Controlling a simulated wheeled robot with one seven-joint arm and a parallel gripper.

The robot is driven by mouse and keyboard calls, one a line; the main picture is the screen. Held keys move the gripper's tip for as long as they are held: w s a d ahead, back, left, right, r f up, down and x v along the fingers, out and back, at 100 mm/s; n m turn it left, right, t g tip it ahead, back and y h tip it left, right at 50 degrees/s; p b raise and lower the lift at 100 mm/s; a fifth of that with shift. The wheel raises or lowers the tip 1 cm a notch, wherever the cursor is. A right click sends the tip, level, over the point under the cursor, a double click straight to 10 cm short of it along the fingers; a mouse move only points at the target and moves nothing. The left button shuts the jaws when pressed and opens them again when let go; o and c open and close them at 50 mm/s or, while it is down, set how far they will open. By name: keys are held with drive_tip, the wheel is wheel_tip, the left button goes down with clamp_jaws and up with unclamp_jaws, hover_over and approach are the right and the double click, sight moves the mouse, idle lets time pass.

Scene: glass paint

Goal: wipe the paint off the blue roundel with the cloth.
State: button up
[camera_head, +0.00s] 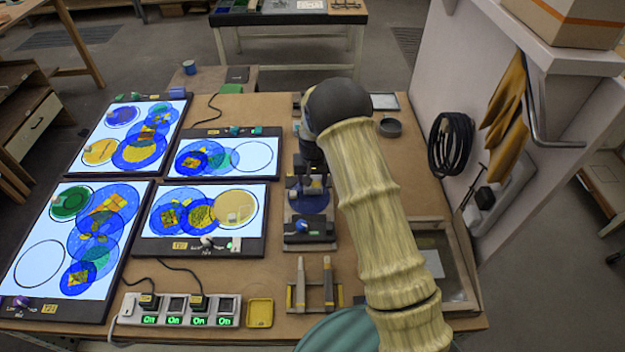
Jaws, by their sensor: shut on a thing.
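A blue roundel (122,116) with a small pale patch near its top lies on the lit upper-left panel (84,168). My gripper (311,180) points down at the middle of the bench, partly hidden by my own wrist. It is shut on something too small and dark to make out. Just below it is a dark blue disc (297,205) on a black stand (308,241); I cannot tell whether they touch. I cannot clearly make out the cloth.
Other lit panels bear blue, green and yellow glass. A green roundel (72,203) and a yellow roundel (236,206) also have small patches. A power strip (180,310), a yellow tray (260,313) and two upright tools (314,285) are in front. A wall (450,80) stands right.

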sight(321, 200)
drive_tip(key=shift+s+f, duration=0.2)
drive_tip(key=shift+s, duration=1.65)
drive_tip(key=shift+d, duration=0.1)
drive_tip(key=shift+s, duration=1.95)
drive_tip(key=shift+w+d, duration=0.1)
drive_tip(key=shift+w+d+r, duration=0.1)
drive_tip(key=shift+w+d, duration=0.8)
drive_tip(key=shift+d, duration=0.15)
drive_tip(key=shift+w, duration=0.1)
